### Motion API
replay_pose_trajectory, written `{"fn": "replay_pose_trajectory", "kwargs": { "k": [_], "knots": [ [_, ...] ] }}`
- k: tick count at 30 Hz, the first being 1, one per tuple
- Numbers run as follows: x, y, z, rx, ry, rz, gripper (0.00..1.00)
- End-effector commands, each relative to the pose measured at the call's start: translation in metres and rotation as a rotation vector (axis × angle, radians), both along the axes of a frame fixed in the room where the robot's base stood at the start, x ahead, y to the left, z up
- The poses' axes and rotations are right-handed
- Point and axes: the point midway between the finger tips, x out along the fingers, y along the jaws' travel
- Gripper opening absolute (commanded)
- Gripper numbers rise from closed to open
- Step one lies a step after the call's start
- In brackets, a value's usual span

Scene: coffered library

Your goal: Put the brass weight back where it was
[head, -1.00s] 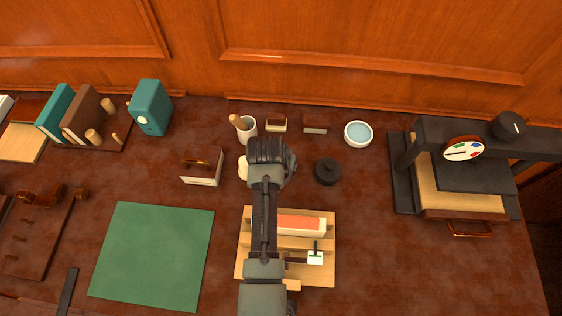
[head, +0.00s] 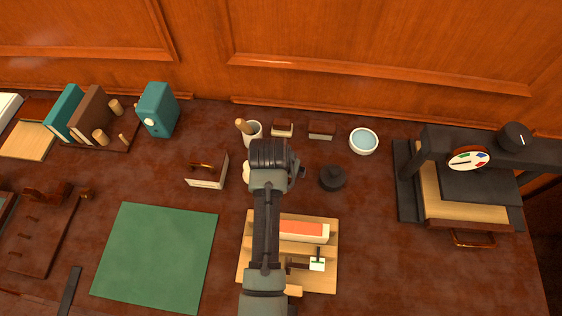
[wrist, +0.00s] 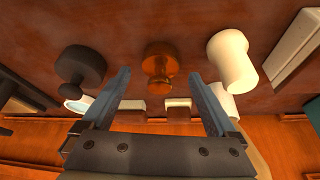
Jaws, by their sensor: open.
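The brass weight (wrist: 158,60) is a round, knobbed, orange-gold piece on the dark red tabletop in the wrist view. It lies between the lines of my two fingers, just past their tips. In the head view it does not show; my arm and gripper hide that spot. My gripper (wrist: 161,77) is open with nothing held. In the head view my gripper (head: 273,155) hangs over the table, left of the black knobbed weight (head: 333,178). That black weight (wrist: 82,70) stands left of the brass one in the wrist view, apart from it.
A white piece (wrist: 232,58) stands close to the right finger in the wrist view. A cup (head: 253,131), small blocks (head: 321,131) and a bowl (head: 363,141) line the back. A wooden rack (head: 326,275) lies under my arm. The green mat (head: 155,257) is bare.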

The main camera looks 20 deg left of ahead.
Motion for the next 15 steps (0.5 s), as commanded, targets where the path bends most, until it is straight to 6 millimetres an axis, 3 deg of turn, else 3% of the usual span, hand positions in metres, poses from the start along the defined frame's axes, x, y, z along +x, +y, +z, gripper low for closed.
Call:
{"fn": "replay_pose_trajectory", "kwargs": {
  "k": [9, 15],
  "knots": [
    [-0.024, 0.001, 0.058, 0.000, -0.003, 0.002, 0.93],
    [-0.034, 0.000, 0.080, 0.000, -0.002, 0.002, 0.93]
  ]
}}
